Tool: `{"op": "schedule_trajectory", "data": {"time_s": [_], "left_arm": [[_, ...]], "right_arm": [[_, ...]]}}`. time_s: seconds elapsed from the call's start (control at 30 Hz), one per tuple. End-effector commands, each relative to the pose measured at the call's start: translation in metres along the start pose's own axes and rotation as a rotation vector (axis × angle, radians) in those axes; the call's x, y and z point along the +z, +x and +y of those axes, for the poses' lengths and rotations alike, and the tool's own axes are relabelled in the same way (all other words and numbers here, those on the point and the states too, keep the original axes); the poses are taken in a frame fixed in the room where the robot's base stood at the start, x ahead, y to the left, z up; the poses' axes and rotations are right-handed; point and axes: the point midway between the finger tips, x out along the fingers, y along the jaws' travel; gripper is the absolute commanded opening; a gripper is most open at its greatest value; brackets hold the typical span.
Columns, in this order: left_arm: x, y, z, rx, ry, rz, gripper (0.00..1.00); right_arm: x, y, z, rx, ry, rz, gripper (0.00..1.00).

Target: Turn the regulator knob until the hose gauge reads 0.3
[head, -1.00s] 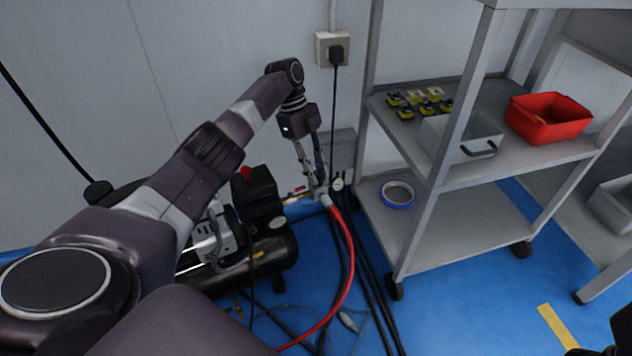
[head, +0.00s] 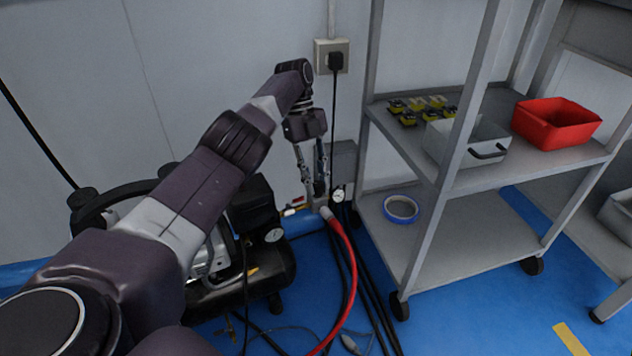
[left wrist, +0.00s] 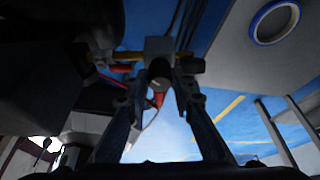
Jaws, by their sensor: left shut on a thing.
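The regulator knob (head: 319,187) is a small dark cylinder low by the wall, partly hidden by my fingers. It also shows in the left wrist view (left wrist: 159,72), between the two fingertips. My left gripper (head: 317,184) points down from above and is shut on the knob. The hose gauge (head: 338,196) is a small white round dial just right of the knob. Its needle and reading are too small to tell. The red hose (head: 351,265) runs from the fitting below the knob towards the front. My right gripper is not in view.
The black air compressor (head: 275,260) stands left of the regulator. A grey shelf cart (head: 480,235) stands close on the right, with a blue-rimmed ring (head: 401,209) on its lower shelf. Black cables (head: 375,300) lie on the blue floor. A wall socket (head: 325,54) is above.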

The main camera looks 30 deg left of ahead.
Motion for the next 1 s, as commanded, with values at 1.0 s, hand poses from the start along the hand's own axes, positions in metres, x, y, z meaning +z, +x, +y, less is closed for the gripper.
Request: {"op": "schedule_trajectory", "data": {"time_s": [1.0], "left_arm": [[-0.021, -0.051, -0.001, -0.004, 0.001, -0.002, 0.39]], "right_arm": [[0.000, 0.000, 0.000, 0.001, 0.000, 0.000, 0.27]]}}
